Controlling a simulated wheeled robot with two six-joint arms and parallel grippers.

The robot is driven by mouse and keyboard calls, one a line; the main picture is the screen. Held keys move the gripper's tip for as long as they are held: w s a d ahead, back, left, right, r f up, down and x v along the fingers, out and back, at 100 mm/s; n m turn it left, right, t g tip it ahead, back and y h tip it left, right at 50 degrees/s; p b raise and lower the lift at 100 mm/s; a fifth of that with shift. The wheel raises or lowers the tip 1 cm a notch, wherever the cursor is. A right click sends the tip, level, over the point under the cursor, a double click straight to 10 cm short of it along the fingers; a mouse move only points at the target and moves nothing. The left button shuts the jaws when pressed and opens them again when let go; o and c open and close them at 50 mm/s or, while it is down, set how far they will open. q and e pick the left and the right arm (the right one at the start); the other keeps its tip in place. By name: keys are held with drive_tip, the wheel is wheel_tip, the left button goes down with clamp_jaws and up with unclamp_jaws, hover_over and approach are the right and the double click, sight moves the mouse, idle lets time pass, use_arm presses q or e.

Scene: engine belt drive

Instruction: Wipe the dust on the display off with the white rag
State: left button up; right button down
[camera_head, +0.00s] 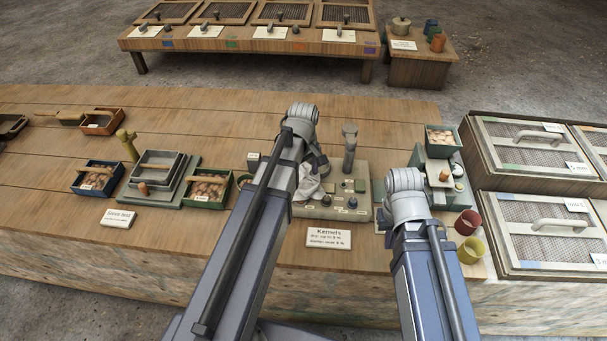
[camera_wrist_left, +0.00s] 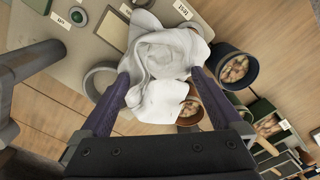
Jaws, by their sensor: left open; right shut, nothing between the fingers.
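The white rag (camera_wrist_left: 165,55) lies bunched and crumpled between the fingers of my left gripper (camera_wrist_left: 160,78) in the left wrist view. The fingers are open on either side of it; I cannot tell whether they touch it. In the head view the rag (camera_head: 309,186) shows beside my left forearm, on the left part of the grey machine panel (camera_head: 338,208). My left gripper (camera_head: 318,162) is partly behind its own arm there. My right gripper (camera_head: 383,219) is shut and empty, mostly hidden by its wrist, right of the panel. I cannot make out a display or dust clearly.
A Kernels sign (camera_head: 329,237) stands in front of the panel. A grey post (camera_head: 349,148) rises behind it. A green crate (camera_head: 217,189) stands to the left, red (camera_head: 467,222) and yellow (camera_head: 471,250) cups to the right. The bench is clear behind the panel.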

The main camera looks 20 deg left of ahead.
use_arm(q)
drive_tip(key=shift+f, duration=0.2)
drive_tip(key=shift+c, duration=0.2)
clamp_jaws()
idle(1.1)
drive_tip(key=shift+d+r, duration=0.1)
drive_tip(key=shift+r, duration=0.1)
